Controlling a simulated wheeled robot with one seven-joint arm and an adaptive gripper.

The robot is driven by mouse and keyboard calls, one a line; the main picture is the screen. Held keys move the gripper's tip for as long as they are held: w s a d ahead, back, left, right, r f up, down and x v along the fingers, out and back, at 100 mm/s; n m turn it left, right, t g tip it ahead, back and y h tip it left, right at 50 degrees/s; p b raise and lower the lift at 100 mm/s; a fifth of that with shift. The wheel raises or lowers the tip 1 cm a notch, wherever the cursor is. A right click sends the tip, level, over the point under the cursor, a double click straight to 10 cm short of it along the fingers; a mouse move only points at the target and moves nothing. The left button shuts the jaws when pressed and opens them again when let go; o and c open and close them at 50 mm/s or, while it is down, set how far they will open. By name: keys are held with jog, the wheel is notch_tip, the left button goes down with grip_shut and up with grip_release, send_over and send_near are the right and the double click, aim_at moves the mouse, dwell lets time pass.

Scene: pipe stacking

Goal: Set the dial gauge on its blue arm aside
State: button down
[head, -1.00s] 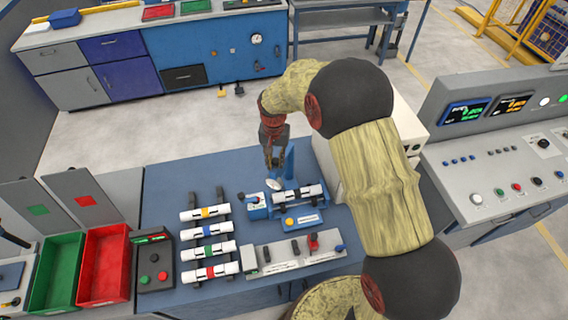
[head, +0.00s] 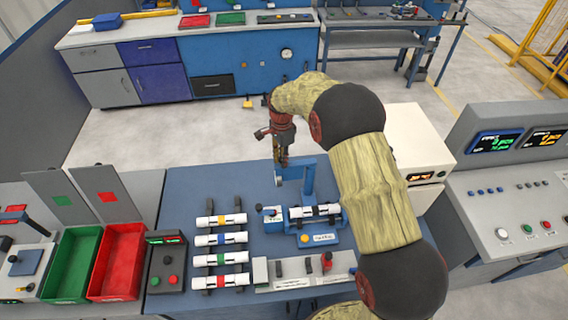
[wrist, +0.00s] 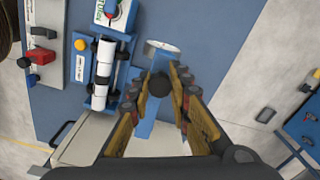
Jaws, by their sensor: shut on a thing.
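The dial gauge (wrist: 163,47) is a pale round disc at the end of its blue arm (wrist: 145,128). In the wrist view my gripper (wrist: 160,84) has its fingers on both sides of the blue arm, shut on it just behind the gauge. In the head view my gripper (head: 281,172) is above the blue measuring fixture (head: 319,238), beside the upright part of the blue arm (head: 308,173). The gauge is small and hard to make out there. A white pipe with dark bands (head: 316,211) lies in the fixture; it also shows in the wrist view (wrist: 104,58).
Several white pipes with coloured bands (head: 220,239) lie on a rack left of the fixture. Green (head: 75,262) and red (head: 117,262) bins stand further left. A pale box (head: 417,135) stands to the right. The blue table (head: 185,200) is clear behind the rack.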

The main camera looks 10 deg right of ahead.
jog(key=shift+w+m, duration=0.4)
jog(key=shift+r, duration=0.1)
jog(key=c, duration=1.6)
grip_release()
jog(key=shift+c, duration=0.2)
notch_tip(320, 180, up, 12)
jog(key=shift+w, duration=0.1)
